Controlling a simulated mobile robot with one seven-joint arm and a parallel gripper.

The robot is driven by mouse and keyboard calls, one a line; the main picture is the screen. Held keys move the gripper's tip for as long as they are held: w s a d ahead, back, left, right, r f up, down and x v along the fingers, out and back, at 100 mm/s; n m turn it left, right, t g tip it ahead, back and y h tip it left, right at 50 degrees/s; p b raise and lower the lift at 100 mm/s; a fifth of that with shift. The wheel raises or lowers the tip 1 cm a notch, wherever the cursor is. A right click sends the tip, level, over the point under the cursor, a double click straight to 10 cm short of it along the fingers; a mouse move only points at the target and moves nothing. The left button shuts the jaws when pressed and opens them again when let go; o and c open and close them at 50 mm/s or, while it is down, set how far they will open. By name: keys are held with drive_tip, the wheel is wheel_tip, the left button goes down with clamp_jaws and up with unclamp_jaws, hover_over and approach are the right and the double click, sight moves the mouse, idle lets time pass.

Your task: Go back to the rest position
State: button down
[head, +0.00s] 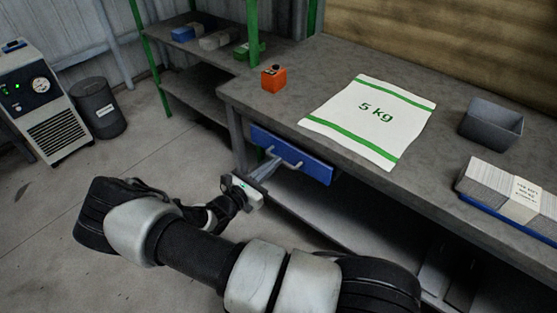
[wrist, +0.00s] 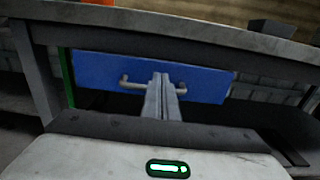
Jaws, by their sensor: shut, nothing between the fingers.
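My gripper (head: 268,163) is in front of the blue drawer (head: 308,166) under the workbench. In the wrist view the two fingers of my gripper (wrist: 163,84) are together, with nothing between them. They point at the bar handle of the blue drawer (wrist: 205,82) and hide its middle. I cannot tell whether the fingertips touch the handle (wrist: 131,84). The drawer front looks about flush beneath the bench edge.
On the workbench (head: 317,68) are an orange box (head: 273,79), a white "5 kg" sack (head: 370,120), a grey bin (head: 491,125) and a blue tray (head: 506,220) with stacked paper. A green-post shelf stands behind.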

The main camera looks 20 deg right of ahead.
drive_tip(key=v, duration=0.9)
drive_tip(key=shift+p, duration=0.4)
